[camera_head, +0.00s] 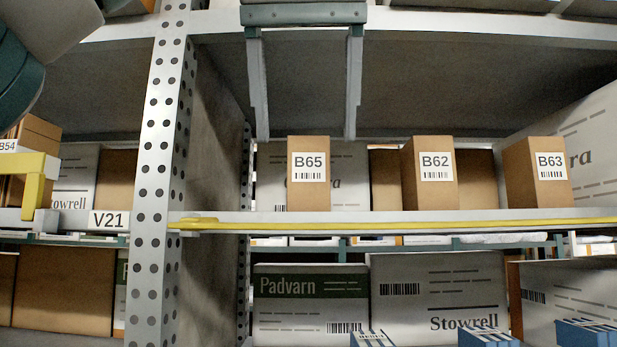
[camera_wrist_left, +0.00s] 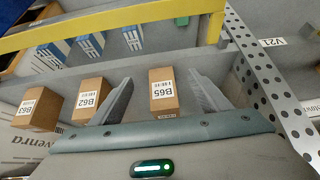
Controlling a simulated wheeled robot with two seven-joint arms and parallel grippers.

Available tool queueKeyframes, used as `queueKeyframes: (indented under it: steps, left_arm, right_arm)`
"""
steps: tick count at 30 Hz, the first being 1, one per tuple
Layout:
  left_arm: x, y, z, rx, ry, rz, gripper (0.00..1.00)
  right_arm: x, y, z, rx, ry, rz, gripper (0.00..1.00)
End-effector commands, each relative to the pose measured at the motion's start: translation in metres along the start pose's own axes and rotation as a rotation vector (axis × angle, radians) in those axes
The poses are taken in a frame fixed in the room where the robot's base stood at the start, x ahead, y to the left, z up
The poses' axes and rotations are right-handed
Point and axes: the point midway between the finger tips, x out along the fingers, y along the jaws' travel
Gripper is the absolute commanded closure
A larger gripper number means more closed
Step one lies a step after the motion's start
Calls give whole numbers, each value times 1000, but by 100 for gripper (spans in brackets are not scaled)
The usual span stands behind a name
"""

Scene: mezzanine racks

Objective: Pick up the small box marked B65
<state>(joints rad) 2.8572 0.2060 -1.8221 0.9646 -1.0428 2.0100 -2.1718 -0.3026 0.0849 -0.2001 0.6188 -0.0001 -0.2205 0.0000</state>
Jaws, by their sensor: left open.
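The small brown box marked B65 (camera_head: 308,196) stands upright at the front of the middle shelf, its label facing me. It also shows in the left wrist view (camera_wrist_left: 163,101), upside down and between the two fingers. My left gripper (camera_head: 306,138) is open and empty, coming from above with its fingers pointing down. In the head view its fingertips end level with the box's top edge, one to each side, with a gap on both sides. I cannot tell how far apart they are in depth. My right gripper is in neither view.
Similar boxes B62 (camera_head: 430,195) and B63 (camera_head: 537,190) stand to the right. Larger cartons are behind them. A perforated upright (camera_head: 160,150) rises at left, with label V21 (camera_head: 109,220). A yellow strip (camera_head: 400,225) runs along the shelf edge (camera_head: 380,216). Another shelf (camera_head: 450,25) is above.

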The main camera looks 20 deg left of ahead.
Motion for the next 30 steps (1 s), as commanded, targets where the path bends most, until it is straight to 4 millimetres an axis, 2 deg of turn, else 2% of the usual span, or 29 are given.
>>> queueKeyframes:
  steps: [18,23,30]
  left_arm:
    - [50,0,-80,-2,-3,2,30]
    - [56,0,-88,-1,0,0,30]
    - [56,0,-88,-1,1,0,30]
  right_arm:
    - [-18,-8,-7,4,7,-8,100]
    - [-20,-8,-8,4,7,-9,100]
    - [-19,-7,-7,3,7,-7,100]
